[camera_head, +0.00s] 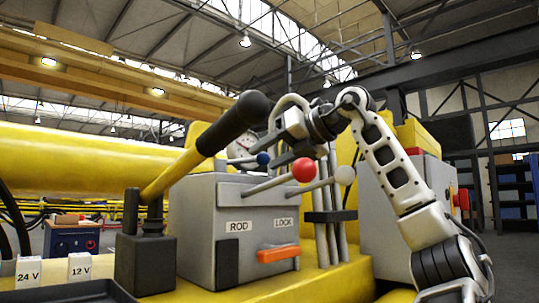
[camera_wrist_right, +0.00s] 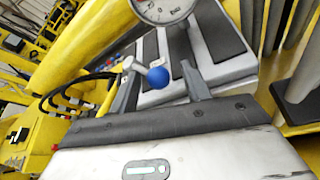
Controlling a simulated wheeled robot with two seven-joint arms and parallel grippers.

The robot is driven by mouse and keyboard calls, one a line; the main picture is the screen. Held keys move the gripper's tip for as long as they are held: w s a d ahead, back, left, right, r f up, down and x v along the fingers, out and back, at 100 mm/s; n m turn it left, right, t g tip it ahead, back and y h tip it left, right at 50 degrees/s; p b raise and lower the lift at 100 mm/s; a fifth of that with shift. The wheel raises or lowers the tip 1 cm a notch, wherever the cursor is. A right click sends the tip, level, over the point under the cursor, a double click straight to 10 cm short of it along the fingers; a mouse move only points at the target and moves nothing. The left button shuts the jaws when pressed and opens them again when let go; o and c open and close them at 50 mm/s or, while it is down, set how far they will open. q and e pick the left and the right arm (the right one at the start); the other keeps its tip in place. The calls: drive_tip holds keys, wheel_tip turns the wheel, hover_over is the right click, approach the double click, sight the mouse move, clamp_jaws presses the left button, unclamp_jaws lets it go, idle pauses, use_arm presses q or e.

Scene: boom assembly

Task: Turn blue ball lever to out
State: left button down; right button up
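The blue ball (camera_head: 263,158) tops a lever on the grey control box (camera_head: 205,195), behind the red and white balls. It also shows in the right wrist view (camera_wrist_right: 158,77), at the end of a short pale rod. My right gripper (camera_head: 266,142) reaches in from the right, close above the blue ball. In the wrist view its two fingers (camera_wrist_right: 158,84) stand apart, with the blue ball appearing in the gap between them. I cannot tell whether either finger touches it. My left gripper is not in view.
A red ball lever (camera_head: 304,170) and a white ball lever (camera_head: 344,175) stand nearby. A thick black-gripped yellow handle (camera_head: 235,120) slants up on the left. A round gauge (camera_wrist_right: 163,8) is just beyond the ball. An orange handle (camera_head: 278,253) sits below on the box front.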

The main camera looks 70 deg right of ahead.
drive_tip(key=shift+a, duration=0.1)
drive_tip(key=v, duration=1.5)
drive_tip(key=shift+s+r+b, duration=0.2)
drive_tip(key=shift+s+b, duration=0.1)
drive_tip(key=shift+s, duration=0.05)
